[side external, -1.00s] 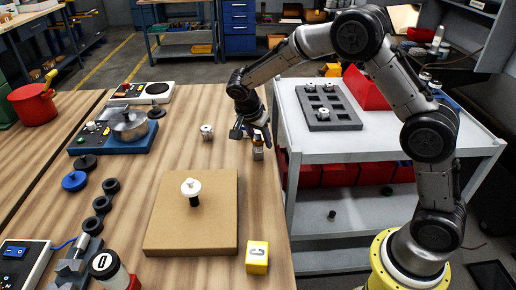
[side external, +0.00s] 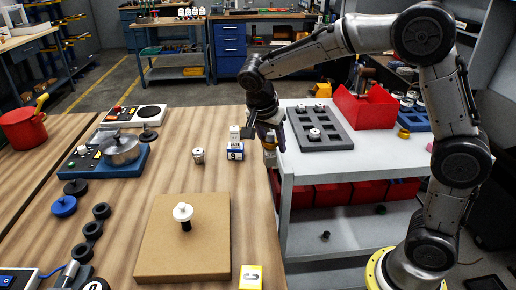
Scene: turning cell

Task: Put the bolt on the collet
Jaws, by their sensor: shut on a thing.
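My gripper (side external: 268,143) is above the right edge of the wooden table, pointing down. It is shut on a small silver and orange-brown piece (side external: 269,157), which looks like the bolt; the fingers partly hide it. A short silver cylinder (side external: 198,156) stands upright on the table, left of my gripper and apart from it. It may be the collet, but I cannot tell for sure. A white-topped piece with a black shank (side external: 183,214) stands on the brown board (side external: 210,252), nearer the camera.
A blue and white block (side external: 235,153) stands just left of my gripper. A pot (side external: 121,150) sits on a blue unit at left. The table between pot and board is clear.

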